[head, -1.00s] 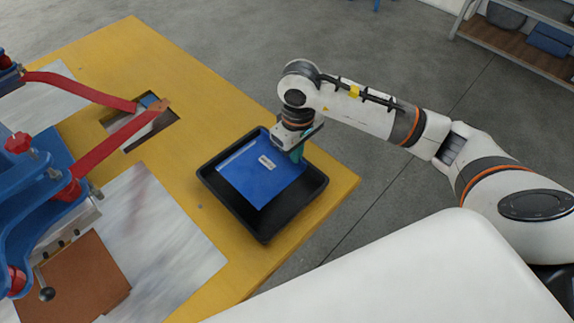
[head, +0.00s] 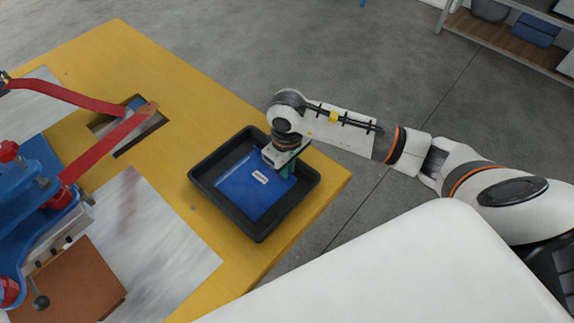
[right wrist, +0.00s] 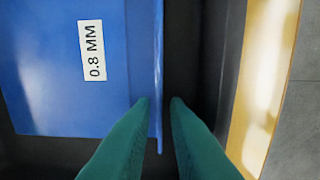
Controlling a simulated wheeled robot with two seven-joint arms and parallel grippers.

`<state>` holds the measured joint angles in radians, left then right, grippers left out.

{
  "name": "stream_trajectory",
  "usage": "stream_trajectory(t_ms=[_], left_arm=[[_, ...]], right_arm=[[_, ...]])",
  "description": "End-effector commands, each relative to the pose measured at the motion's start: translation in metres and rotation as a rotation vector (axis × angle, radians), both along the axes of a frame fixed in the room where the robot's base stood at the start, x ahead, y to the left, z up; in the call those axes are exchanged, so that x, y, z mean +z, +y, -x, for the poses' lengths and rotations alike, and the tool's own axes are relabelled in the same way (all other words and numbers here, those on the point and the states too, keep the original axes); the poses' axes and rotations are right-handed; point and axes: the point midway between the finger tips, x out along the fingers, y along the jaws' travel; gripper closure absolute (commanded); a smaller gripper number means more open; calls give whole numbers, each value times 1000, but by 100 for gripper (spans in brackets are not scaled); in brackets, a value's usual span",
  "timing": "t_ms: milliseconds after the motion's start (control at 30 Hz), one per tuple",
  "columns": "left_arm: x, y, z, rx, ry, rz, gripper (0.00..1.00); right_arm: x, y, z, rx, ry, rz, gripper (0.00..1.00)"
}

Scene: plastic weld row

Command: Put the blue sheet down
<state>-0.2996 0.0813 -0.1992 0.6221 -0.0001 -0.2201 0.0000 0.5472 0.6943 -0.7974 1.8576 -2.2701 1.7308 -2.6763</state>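The blue sheet (head: 245,192) lies inside the black tray (head: 288,208), low between its walls, with a white label on top. In the right wrist view the sheet (right wrist: 50,85) has a label reading "0.8 MM" and a raised lip along its right edge. My right gripper (head: 289,170) is at the sheet's right side in the tray. Its green fingertips (right wrist: 160,100) stand apart on either side of the lip, with a narrow gap showing beside it. My left gripper is not in view.
The tray stands at the right edge of a yellow table (head: 190,90). A blue machine with red arms (head: 105,145) is at the left, beside grey metal plates (head: 150,240) and a brown plate (head: 85,285). A shelf (head: 510,40) stands at the far right.

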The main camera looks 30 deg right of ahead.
Motion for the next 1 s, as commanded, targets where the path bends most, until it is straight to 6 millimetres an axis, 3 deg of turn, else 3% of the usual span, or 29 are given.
stream_trajectory(t_ms=[467, 1000], left_arm=[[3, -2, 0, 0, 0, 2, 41], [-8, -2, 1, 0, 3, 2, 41]], right_arm=[[9, 0, -1, 0, -3, 0, 75], [111, 0, -1, 1, -4, -1, 75]])
